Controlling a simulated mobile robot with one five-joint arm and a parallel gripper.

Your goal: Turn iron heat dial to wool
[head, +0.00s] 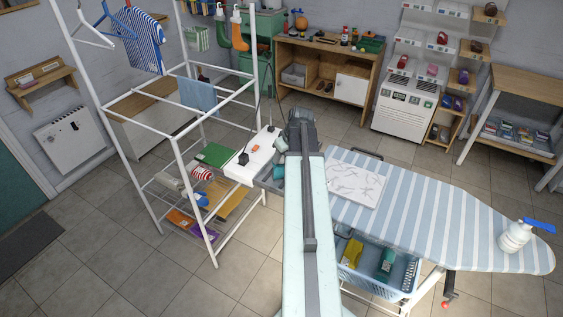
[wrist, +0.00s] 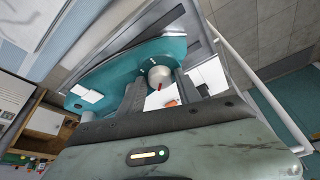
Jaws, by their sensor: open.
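The teal iron (wrist: 117,75) fills the middle of the wrist view. Its round pale heat dial (wrist: 159,75) has a red mark on its lower edge. Small marks sit around the dial, too small to read, so I cannot tell which setting it points at. My gripper (wrist: 161,88) is open, with one finger on each side of the dial in the picture. I cannot tell whether the fingers touch it. In the head view a teal part of the iron (head: 278,172) shows just left of my arm, and the dial is hidden there.
A white drying rack (head: 178,150) stands close on the left. A blue basket (head: 378,278) sits under the board.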

